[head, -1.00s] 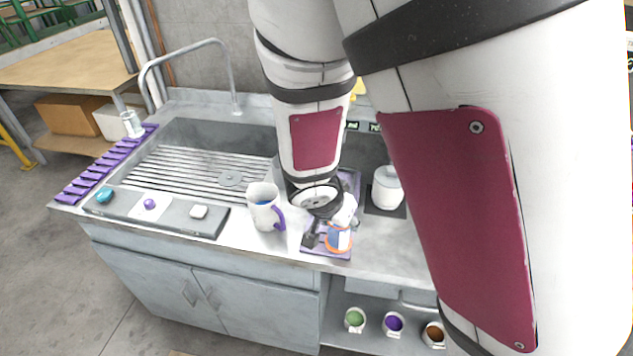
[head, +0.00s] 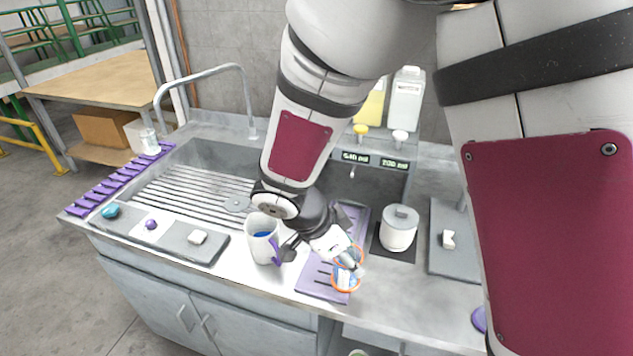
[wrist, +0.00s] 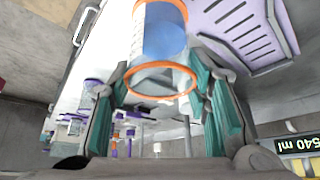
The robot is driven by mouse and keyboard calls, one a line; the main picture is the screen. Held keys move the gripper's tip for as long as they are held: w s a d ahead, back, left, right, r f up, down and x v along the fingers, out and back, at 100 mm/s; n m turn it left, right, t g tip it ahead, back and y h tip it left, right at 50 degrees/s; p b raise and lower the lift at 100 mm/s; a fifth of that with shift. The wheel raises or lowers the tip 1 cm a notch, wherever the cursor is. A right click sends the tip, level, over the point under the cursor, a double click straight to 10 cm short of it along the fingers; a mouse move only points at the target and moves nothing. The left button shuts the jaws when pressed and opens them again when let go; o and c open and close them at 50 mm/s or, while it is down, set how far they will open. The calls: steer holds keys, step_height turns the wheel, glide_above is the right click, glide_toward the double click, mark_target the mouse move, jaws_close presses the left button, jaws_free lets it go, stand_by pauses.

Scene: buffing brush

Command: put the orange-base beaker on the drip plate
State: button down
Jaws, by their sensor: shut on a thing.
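The orange-base beaker (head: 345,282) is clear, with blue inside and orange rings visible. My gripper (head: 337,250) is shut on it, and fingers partly hide it. In the wrist view the beaker (wrist: 163,35) sits between and beyond the teal finger pads of my gripper (wrist: 163,95). The purple slotted plate, which looks like the drip plate (head: 312,284), lies on the counter under and beside the beaker. It also shows in the wrist view (wrist: 225,15). I cannot tell whether the beaker touches the plate.
A white mug with a purple handle (head: 262,243) stands close left of my gripper. A white lidded pot (head: 398,230) stands to the right. Behind are a dispenser with displays (head: 372,160) and bottles (head: 405,100). The sink (head: 190,190) and faucet are left.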

steer(key=shift+w+a+f+p, duration=0.2)
steer(key=shift+w+a+f, duration=0.35)
steer(key=shift+w+f, duration=0.2)
steer(key=shift+w+a+f+p, duration=0.15)
steer(key=shift+w+a+f, duration=0.4)
steer(key=shift+w, duration=0.3)
steer(key=shift+w+a+f+p, duration=0.2)
steer(key=shift+w+a+f, duration=0.3)
steer(key=shift+w+f, duration=0.3)
steer(key=c, duration=0.8)
jaws_free()
steer(key=shift+c, duration=0.2)
